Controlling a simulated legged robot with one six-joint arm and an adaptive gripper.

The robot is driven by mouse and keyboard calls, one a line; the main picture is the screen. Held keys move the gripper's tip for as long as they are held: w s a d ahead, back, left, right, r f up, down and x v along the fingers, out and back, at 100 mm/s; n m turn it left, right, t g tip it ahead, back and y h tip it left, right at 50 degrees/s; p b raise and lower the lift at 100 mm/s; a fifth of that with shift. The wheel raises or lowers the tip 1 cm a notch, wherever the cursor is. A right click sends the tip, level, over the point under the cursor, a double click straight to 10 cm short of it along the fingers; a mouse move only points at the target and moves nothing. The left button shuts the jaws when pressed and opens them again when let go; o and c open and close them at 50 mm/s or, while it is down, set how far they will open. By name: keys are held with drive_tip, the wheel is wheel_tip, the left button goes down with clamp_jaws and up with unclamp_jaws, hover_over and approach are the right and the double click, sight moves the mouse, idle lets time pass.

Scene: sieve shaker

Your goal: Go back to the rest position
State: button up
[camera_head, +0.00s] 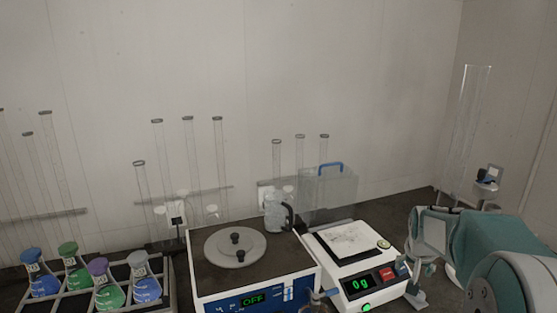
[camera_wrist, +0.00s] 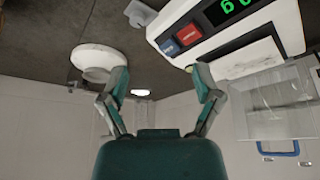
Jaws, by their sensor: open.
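My arm (camera_head: 490,245) reaches in from the right edge in the head view, beside the balance. In the wrist view my gripper (camera_wrist: 160,78) is open, with its two fingers wide apart and nothing between them. The sieve shaker (camera_head: 215,290) is a white box with a blue front panel reading OFF. A round grey lid (camera_head: 228,252) with dark knobs sits on its top. The white balance (camera_head: 380,283) stands right of the shaker and reads 0 g. It also shows upside down at the upper right of the wrist view (camera_wrist: 178,18), apart from the fingers.
A rack (camera_head: 165,305) with several coloured flasks is at the front left. A clear box with a blue handle (camera_head: 331,167) and a glass jug (camera_head: 274,212) stand behind the shaker and balance. Tall glass cylinders (camera_head: 220,150) line the wall. One tall cylinder (camera_head: 470,120) stands at right.

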drive_tip(key=s+a+r+n, duration=0.3)
drive_tip(key=s+a+r, duration=0.4)
drive_tip(key=s+a, duration=0.45)
drive_tip(key=s+a+n+y, duration=0.1)
drive_tip(key=s+a, duration=0.2)
drive_tip(key=s, duration=0.5)
drive_tip(key=s+a+n+t+y, duration=0.1)
drive_tip(key=s+a, duration=0.3)
drive_tip(key=s, duration=0.4)
drive_tip(key=shift+a+f+n, duration=0.3)
drive_tip(key=shift+f+n, duration=0.1)
drive_tip(key=shift+f, duration=0.05)
